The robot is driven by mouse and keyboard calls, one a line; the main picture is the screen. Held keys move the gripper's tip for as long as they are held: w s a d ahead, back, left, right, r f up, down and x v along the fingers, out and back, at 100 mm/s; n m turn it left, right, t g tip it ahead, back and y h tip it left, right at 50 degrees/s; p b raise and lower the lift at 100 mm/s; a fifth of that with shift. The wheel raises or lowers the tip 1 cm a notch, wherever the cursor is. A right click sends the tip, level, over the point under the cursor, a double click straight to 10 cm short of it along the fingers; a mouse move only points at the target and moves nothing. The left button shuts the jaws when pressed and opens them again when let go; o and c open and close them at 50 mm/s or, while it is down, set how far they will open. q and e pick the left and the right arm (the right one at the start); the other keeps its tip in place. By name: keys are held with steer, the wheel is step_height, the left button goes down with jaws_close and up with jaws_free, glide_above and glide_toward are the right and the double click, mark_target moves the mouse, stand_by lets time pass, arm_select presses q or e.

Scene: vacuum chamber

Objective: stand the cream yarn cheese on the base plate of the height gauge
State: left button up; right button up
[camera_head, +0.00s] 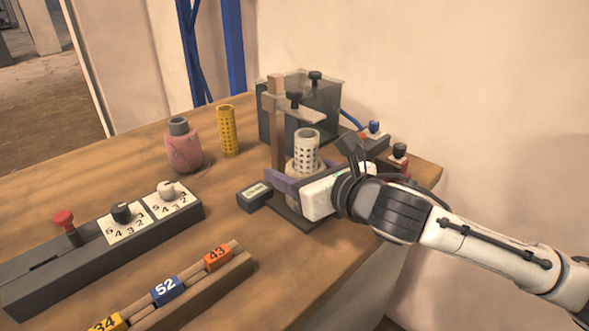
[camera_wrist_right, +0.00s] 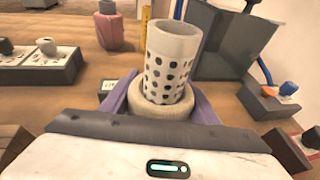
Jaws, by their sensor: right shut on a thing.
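The cream yarn cheese (camera_head: 292,168) is a squat cream winding on a pale perforated tube, and it stands upright between the purple fingers of my right gripper (camera_head: 296,176). In the right wrist view the cheese (camera_wrist_right: 160,126) sits between both fingers, with its tube rising above them. The height gauge (camera_head: 276,125) has a wooden post, a grey arm with a black knob, and a dark base plate (camera_head: 296,217). The cheese is over the plate area, below or just in front of the gauge arm. Its underside is hidden, so contact with the plate cannot be told.
A pink cheese (camera_head: 184,150) and a yellow perforated tube (camera_head: 228,132) stand to the left. A small display box (camera_head: 255,196) is beside the plate. A dark tank (camera_head: 325,105) stands behind. A dial panel (camera_head: 100,245) and numbered rack (camera_head: 180,290) lie in front.

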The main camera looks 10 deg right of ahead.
steer(key=o, duration=1.2)
steer(key=shift+r, duration=0.2)
steer(key=p+v, duration=0.1)
steer(key=v, duration=1.1)
steer(key=shift+p, duration=0.4)
